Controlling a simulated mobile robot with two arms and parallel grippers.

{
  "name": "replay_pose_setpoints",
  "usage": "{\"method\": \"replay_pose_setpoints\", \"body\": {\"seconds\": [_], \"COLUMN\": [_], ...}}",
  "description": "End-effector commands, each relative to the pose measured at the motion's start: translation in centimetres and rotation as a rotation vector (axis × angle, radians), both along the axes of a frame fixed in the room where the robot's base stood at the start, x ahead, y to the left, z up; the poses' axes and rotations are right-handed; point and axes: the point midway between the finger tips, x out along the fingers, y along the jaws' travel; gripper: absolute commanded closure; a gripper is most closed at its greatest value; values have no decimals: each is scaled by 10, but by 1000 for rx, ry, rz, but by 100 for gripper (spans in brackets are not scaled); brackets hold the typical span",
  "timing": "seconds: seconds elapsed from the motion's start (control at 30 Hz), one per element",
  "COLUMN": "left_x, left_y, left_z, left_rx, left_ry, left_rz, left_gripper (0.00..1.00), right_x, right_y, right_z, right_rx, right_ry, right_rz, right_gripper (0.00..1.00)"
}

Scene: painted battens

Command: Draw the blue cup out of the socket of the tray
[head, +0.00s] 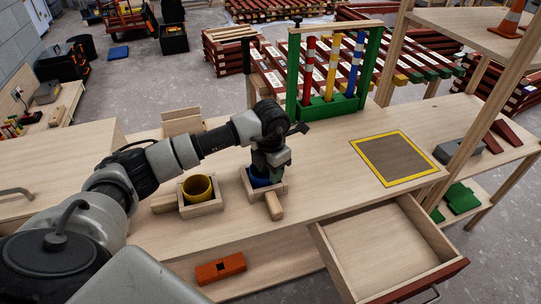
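The blue cup (258,181) sits low inside a square wooden socket of the tray (281,189), and only a small part of it shows. My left gripper (268,172) points down right over this cup, its fingertips at the cup's rim. The fingers and my wrist hide most of the cup, so I cannot tell whether they grip it. A yellow cup (197,186) stands in another wooden socket (201,209) to the left. My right gripper is not in view.
A wooden handle-like block (273,206) sticks out in front of the blue cup's socket. A green rack (330,109) with coloured battens stands behind. A yellow-edged grey mat (394,158) lies on clear bench to the right. An open drawer (388,254) juts out at front.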

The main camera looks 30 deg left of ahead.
Motion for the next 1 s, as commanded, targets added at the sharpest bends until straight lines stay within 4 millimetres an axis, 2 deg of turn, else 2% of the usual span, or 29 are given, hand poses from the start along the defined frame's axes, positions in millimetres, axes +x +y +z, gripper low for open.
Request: {"method": "replay_pose_setpoints", "body": {"seconds": [0.17, 0.47, 0.7, 0.9, 0.93, 1.0], "left_x": [0, 0, 0, 0, 0, 0], "left_y": [0, 0, 0, 0, 0, 0], "left_z": [-14, -16, -16, -15, -15, -15], "left_rx": [-1, -1, -1, -1, -1, -1], "left_ry": [0, 0, 0, 0, 0, 0], "left_rz": [-1, -1, -1, -1, 0, 0], "left_gripper": [62, 62, 98, 100, 96, 100], "right_x": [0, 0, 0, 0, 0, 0], "right_y": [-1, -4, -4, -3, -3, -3], "right_z": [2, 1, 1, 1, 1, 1], "right_rx": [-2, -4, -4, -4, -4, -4], "right_ry": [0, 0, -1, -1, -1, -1], "right_rz": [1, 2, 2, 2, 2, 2], "right_gripper": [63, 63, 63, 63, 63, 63]}}
